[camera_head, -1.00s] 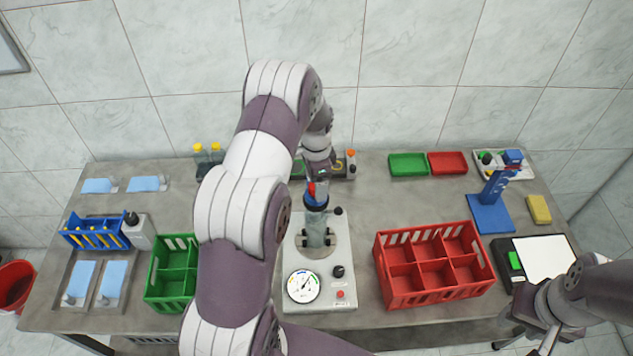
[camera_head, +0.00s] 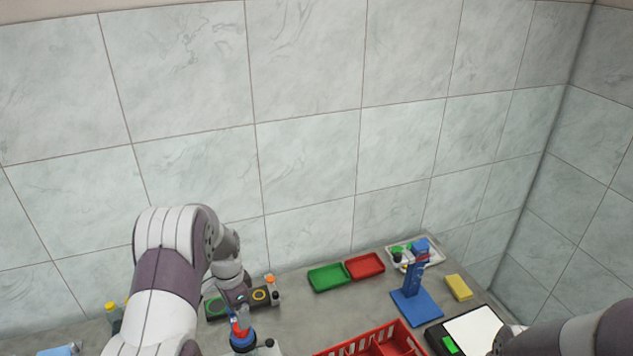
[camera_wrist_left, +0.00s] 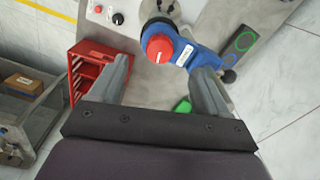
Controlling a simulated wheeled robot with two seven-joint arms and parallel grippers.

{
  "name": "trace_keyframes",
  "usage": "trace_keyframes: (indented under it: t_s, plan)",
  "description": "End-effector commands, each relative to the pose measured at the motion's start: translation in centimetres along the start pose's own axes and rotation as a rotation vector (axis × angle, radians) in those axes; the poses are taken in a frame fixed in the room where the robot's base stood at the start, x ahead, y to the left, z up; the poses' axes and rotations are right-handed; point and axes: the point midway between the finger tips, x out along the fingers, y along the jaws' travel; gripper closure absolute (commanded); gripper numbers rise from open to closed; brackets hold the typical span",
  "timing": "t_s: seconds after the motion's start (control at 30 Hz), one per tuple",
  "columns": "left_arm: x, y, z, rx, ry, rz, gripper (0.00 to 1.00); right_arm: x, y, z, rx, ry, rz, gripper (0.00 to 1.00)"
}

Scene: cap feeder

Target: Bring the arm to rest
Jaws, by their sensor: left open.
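My left arm (camera_head: 165,300) reaches in from the lower left over the bench, its wrist bent down near the back row. My left gripper (camera_wrist_left: 165,75) is open, with nothing visible between its fingers. Just beyond its fingertips in the wrist view is a tester's blue head (camera_wrist_left: 183,48) with a round red top (camera_wrist_left: 158,47). The blue overlaps the right fingertip in that view; I cannot tell whether they touch. The red top (camera_head: 239,330) also shows in the head view beside my left wrist. Part of my right arm (camera_head: 570,335) shows at the lower right; its gripper is out of frame.
A green tray (camera_head: 327,278) and a red tray (camera_head: 365,266) lie at the back. A blue stand (camera_head: 415,305), yellow sponge (camera_head: 459,287) and scale (camera_head: 470,333) are at right. A red crate (camera_head: 360,345) is at the front. The tiled wall stands close behind.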

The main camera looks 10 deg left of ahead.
Motion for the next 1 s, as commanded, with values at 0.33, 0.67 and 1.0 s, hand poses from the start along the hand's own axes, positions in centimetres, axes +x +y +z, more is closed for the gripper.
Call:
trace_keyframes:
  t_s: [0.33, 0.67, 1.0]
  plan:
    - [3.8, 10.7, 3.7, -0.683, -0.029, 0.022, 0.23, 7.3, 0.0, 0.9, 0.000, -0.001, 0.000, 0.57]
    - [8.1, 22.4, 6.5, -0.755, 0.102, -0.038, 0.23, 19.6, 0.1, 2.3, 0.000, 0.000, 0.000, 0.57]
    - [7.5, 22.5, 6.1, -0.738, 0.115, -0.042, 0.23, 19.3, 0.0, 2.3, 0.000, 0.001, 0.000, 0.57]
